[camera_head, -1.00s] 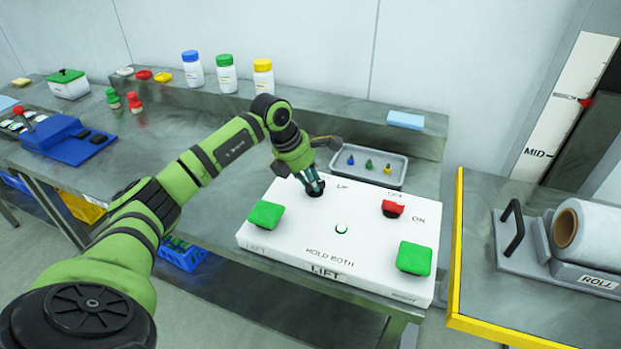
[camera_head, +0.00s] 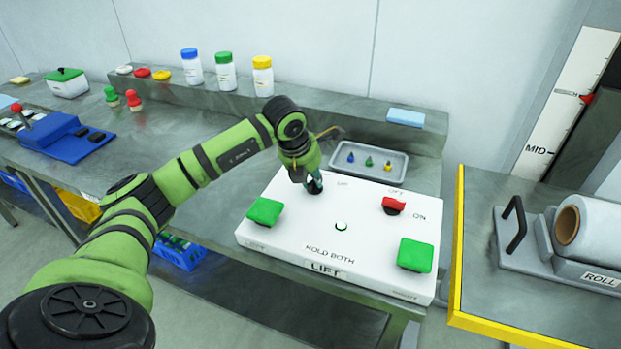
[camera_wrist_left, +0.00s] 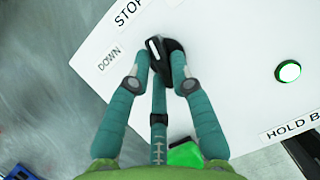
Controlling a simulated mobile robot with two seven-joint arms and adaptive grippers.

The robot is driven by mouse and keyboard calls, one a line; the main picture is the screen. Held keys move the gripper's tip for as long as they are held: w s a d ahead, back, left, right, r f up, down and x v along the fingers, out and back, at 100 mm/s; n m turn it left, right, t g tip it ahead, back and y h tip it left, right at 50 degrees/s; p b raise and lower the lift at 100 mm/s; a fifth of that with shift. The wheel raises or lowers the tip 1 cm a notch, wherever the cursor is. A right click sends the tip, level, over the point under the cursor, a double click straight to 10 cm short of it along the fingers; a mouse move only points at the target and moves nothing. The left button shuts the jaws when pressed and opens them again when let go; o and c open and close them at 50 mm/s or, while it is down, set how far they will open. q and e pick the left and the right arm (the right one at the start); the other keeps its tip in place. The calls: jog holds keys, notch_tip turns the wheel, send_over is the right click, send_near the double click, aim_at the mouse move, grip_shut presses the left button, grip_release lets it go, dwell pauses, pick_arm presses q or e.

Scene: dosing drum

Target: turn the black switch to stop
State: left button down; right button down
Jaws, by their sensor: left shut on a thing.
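The black switch (camera_wrist_left: 160,58) sits on the white control box (camera_head: 300,246). In the left wrist view its black knob is between the teal fingers of my left gripper (camera_wrist_left: 160,70), which is shut on it. The labels STOP (camera_wrist_left: 128,14) and DOWN (camera_wrist_left: 109,58) show beside the knob, to its upper left and left. In the head view my left gripper (camera_head: 314,184) reaches down onto the switch at the box's back left and partly hides it. I cannot tell exactly which label the knob points at. My right gripper is not in view.
The box also carries two green buttons (camera_head: 265,211) (camera_head: 415,255), a red switch (camera_head: 393,205) and a small round green-white button (camera_head: 341,226). A grey tray (camera_head: 398,176) with small coloured pieces lies behind it. A yellow-edged table (camera_head: 455,270) with a roll stands at right.

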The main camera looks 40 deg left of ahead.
pick_arm(q)
jog(key=shift+d+n+y+b, duration=0.15)
jog(key=shift+n+y+b, duration=0.3)
jog(key=shift+n, duration=0.85)
jog(key=shift+r, duration=0.1)
jog(key=c, duration=1.1)
grip_release()
jog(key=shift+s, duration=0.1)
jog(key=shift+r, duration=0.3)
jog(key=v, duration=1.1)
jog(key=shift+r, duration=0.15)
